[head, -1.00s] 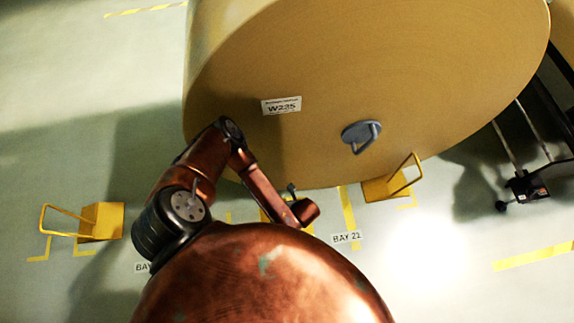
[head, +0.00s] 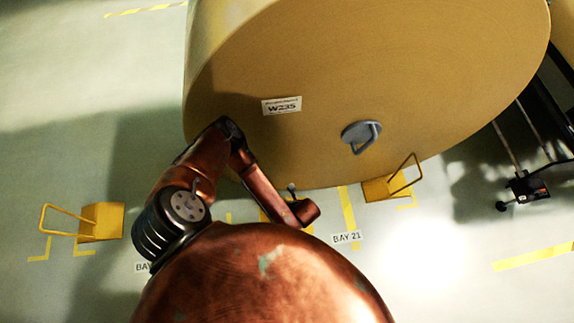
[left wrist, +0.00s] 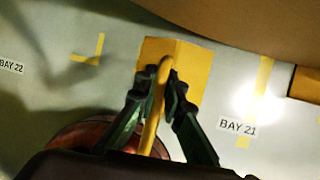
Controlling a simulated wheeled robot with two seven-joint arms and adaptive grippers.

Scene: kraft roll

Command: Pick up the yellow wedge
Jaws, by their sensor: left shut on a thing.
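In the left wrist view, a yellow wedge (left wrist: 188,68) sits on the floor close to the big roll. Its yellow bar handle (left wrist: 152,125) rises toward the camera. My left gripper (left wrist: 160,86) is shut on this handle, with one dark finger on each side. In the head view, only a small part of this wedge (head: 268,213) shows beside my copper arm, and my left gripper is hidden there. My right gripper is in neither view.
A huge kraft roll (head: 330,60) with a grey handled plug (head: 361,135) stands just behind. Other yellow wedges with handles stand at the left (head: 102,221) and right (head: 376,189). A dark wheeled frame (head: 528,187) is at the right.

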